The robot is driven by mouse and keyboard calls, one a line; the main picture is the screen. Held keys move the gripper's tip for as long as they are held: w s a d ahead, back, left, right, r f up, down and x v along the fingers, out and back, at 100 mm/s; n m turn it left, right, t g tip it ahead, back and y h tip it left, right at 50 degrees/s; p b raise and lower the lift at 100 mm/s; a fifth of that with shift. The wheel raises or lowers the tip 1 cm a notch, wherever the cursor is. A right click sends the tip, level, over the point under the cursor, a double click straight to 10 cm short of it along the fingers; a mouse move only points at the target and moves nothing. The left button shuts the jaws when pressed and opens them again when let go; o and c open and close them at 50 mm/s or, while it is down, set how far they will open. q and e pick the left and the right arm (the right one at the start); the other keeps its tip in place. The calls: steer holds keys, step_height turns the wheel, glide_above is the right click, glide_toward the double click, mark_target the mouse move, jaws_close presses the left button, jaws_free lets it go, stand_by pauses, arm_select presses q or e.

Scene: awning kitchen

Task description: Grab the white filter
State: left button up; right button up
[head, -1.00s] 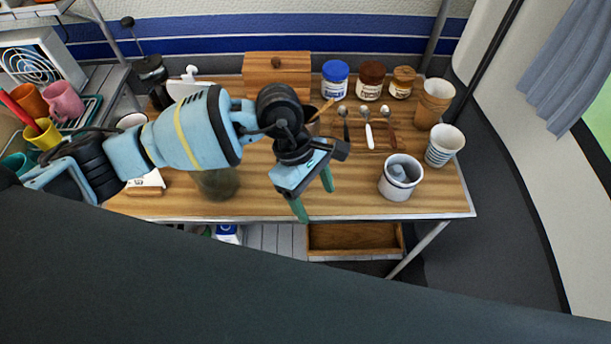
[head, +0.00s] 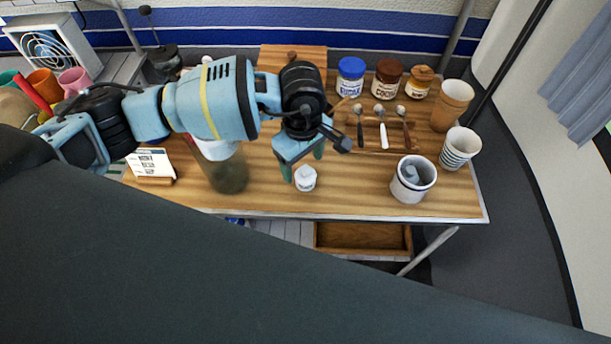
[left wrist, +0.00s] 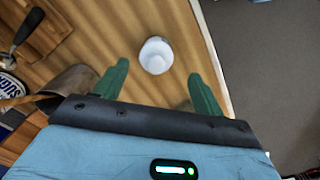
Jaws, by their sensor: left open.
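A small, rounded white piece (head: 305,179), which looks like the white filter, sits on the wooden table near its front edge. It also shows in the left wrist view (left wrist: 155,56), just beyond the fingertips and between their lines. My left gripper (head: 303,165) is open and empty, with its green fingers pointing down just behind and above the white piece. The fingers also show spread apart in the left wrist view (left wrist: 158,70). The white piece is apart from both fingers as far as I can see. My right gripper is not in view.
A dark glass carafe (head: 228,177) with something white at its top stands left, partly under my arm. A white mug (head: 411,190) stands right. Spoons (head: 382,133), jars (head: 387,80) and cups (head: 460,147) are behind. A card (head: 153,164) stands left. The table's front edge is close.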

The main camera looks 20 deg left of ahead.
mark_target(306, 168)
arm_select(q)
steer(key=f, duration=0.5)
steer(key=shift+w+d, duration=0.2)
steer(key=shift+r, duration=0.1)
steer(key=shift+c, duration=0.3)
steer(key=c, duration=1)
steer(key=shift+c, duration=0.2)
steer(key=shift+r, duration=0.1)
steer(key=shift+r, duration=0.6)
step_height(306, 168, up, 2)
steer(key=shift+w+r, duration=0.1)
steer(key=s+d, duration=0.3)
steer(key=s, duration=0.4)
steer(key=s+d+r, duration=0.1)
steer(key=s+d, duration=0.2)
steer(key=s, duration=0.5)
steer(key=shift+r+b, duration=0.2)
steer(key=shift+b, duration=0.1)
